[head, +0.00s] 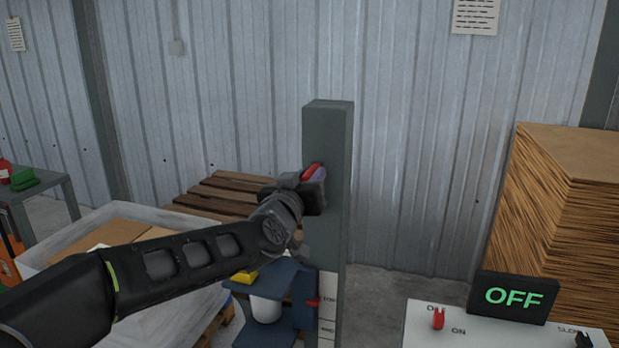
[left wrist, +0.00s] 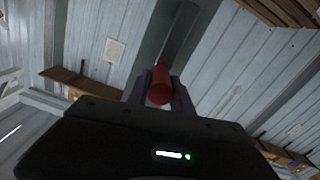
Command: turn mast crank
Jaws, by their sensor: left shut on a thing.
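The grey mast (head: 331,135) stands upright near the middle of the head view. The crank's red handle (head: 312,171) shows at the mast's left side, partly hidden by my left gripper (head: 311,186). In the left wrist view, the red handle (left wrist: 160,86) sits between the fingers of my left gripper (left wrist: 160,82), which is shut on it. The rest of the crank is hidden behind the gripper. The dark mast (left wrist: 172,38) rises behind the handle there. Lower on the mast, a red pointer (head: 313,302) sits beside a white scale (head: 327,300). My right gripper is not in view.
A control panel (head: 480,329) with a red switch and a black sign (head: 513,297) reading OFF stands at the lower right. A tall brown stack (head: 560,200) is behind it. A white-walled crate (head: 75,240) and a wooden pallet (head: 215,195) lie left of the mast.

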